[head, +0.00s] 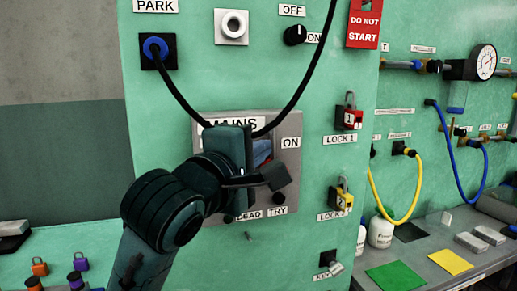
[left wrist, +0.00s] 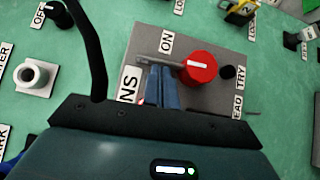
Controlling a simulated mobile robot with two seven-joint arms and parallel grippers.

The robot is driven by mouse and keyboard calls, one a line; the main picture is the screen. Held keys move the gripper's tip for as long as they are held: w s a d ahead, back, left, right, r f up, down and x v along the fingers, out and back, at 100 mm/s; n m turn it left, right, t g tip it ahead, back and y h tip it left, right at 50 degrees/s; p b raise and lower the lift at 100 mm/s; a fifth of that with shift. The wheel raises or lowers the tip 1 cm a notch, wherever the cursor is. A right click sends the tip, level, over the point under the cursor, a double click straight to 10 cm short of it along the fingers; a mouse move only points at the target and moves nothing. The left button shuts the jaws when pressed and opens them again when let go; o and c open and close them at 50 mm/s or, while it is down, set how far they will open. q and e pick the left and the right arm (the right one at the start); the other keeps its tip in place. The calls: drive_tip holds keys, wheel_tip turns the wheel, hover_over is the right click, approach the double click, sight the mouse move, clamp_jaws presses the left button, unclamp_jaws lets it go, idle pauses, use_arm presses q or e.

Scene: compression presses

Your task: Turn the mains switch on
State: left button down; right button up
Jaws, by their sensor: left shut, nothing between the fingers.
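The mains switch is on a grey panel (head: 293,125) labelled MAINS, ON, DEAD and TRY. In the left wrist view it shows as a round red knob (left wrist: 204,70) with a white mark, and a thin grey lever (left wrist: 155,61) reaches left from it. The ON label (left wrist: 167,42) is just above the lever there. My left gripper (left wrist: 161,86) is in front of the panel, its blue fingers shut and empty. The fingertips are right beside the lever and knob; I cannot tell whether they touch. In the head view my gripper hides most of the switch. My right gripper is not in view.
A black OFF/ON knob (head: 295,35) and a grey push button (head: 231,27) are above the panel. A black cable loops down behind my gripper. The LOCK 1 padlock (head: 349,115) and a lower padlock (head: 341,198) hang to the right. A bench (head: 437,271) is at lower right.

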use_arm(q)
drive_tip(key=shift+w+d+r+m+g+p, duration=0.15)
drive_tip(key=shift+d+m+g+p, duration=0.25)
drive_tip(key=shift+p, duration=0.85)
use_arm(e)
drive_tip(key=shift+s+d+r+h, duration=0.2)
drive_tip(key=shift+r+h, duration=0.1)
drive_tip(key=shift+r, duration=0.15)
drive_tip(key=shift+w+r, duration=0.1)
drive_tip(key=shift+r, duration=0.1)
